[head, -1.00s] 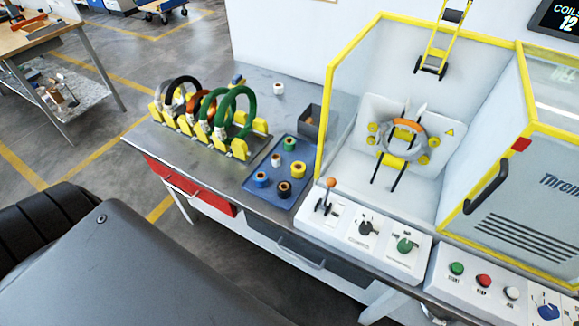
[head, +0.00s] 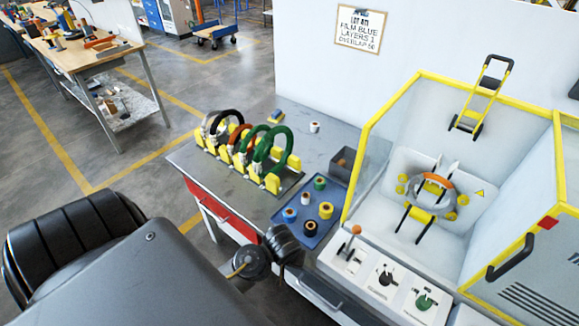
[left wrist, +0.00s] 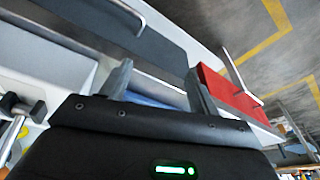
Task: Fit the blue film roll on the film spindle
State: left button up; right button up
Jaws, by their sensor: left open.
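The blue film roll (head: 289,214) stands upright in the blue tray (head: 338,206), at its left side. I cannot pick out the film spindle for certain. The wrapping machine (head: 372,98) holds a grey ring with an orange section (head: 437,182) at its back plate. My left arm's dark wrist (head: 283,247) shows at the bench's front edge, below the tray. Its gripper is open and empty in the left wrist view (left wrist: 160,88), in front of the bench's drawer fronts. The fingertips are hidden in the head view. My right gripper is out of view.
Several other rolls share the tray, including a green one (head: 320,183) and a black one (head: 310,229). A rack of coils (head: 272,183) stands to its left and a dark bin (head: 345,162) behind. Control levers (head: 350,243) are to its right. A wall sign reads film blue (head: 361,27).

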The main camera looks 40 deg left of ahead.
pick_arm(q)
jog(key=w+a+r+n+y, duration=0.1)
jog(key=w+a+r+n, duration=0.15)
jog(key=w+r, duration=0.2)
jog(key=n+y, duration=0.2)
jog(key=n, duration=0.5)
send_near(289, 212)
jog(key=f, duration=0.1)
jog(key=a+f+p, duration=0.1)
jog(key=shift+f+g, duration=0.4)
jog(key=shift+w+a+f+p, duration=0.1)
jog(key=shift+a+f+p, duration=0.2)
jog(key=shift+f, duration=0.05)
jog(key=x, duration=0.4)
jog(key=shift+w+f+p, duration=0.15)
jog(key=shift+p, duration=0.2)
jog(key=c, duration=0.9)
